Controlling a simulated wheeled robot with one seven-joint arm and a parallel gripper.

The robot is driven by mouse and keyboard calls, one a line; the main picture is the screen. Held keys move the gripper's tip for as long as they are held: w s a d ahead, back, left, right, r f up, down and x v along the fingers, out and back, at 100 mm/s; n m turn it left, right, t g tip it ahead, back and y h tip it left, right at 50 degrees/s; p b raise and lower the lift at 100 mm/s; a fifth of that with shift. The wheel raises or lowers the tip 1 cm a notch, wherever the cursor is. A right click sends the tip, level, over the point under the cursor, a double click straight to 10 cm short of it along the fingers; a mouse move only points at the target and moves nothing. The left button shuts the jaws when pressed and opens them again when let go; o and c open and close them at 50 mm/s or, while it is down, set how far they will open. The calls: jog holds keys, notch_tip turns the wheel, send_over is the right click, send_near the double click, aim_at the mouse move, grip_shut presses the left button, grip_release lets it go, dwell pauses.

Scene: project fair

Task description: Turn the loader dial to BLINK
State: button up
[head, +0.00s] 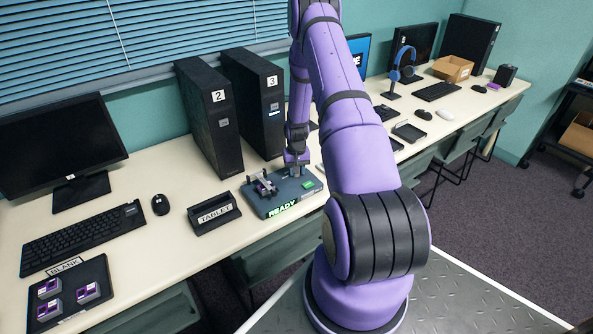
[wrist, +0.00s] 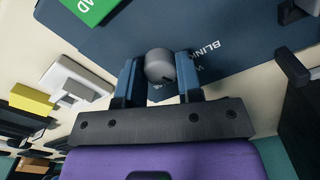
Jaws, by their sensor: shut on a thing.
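The loader (head: 262,207) is a low blue-grey box on the bench with a lit READY display (head: 283,208) on its front. Its dial (wrist: 160,64) is a grey round knob, seen close in the wrist view. My gripper (wrist: 158,72) is shut on the dial, one finger on each side. The BLINK label (wrist: 207,50) is on the loader's panel, to the right of the dial. Another label beside it is mostly hidden by a finger. I cannot tell which label the dial points to. In the head view, my gripper (head: 296,168) covers the dial.
The loader also has a green button (head: 308,184) and a clamp-like fixture (head: 262,185). A TABLET stand (head: 214,213) is left of it. Computer towers 2 (head: 210,115) and 3 (head: 254,100) stand behind. A BLANK tray (head: 72,290) with several purple pieces lies front left.

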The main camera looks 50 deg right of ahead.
jog(key=n, duration=0.4)
jog(key=shift+n, duration=0.3)
jog(key=n, duration=0.4)
jog(key=shift+n, duration=0.3)
jog(key=o, duration=0.9)
jog(key=shift+r, duration=0.1)
notch_tip(320, 180, up, 11)
jog(key=shift+f, duration=0.15)
dwell(0.5)
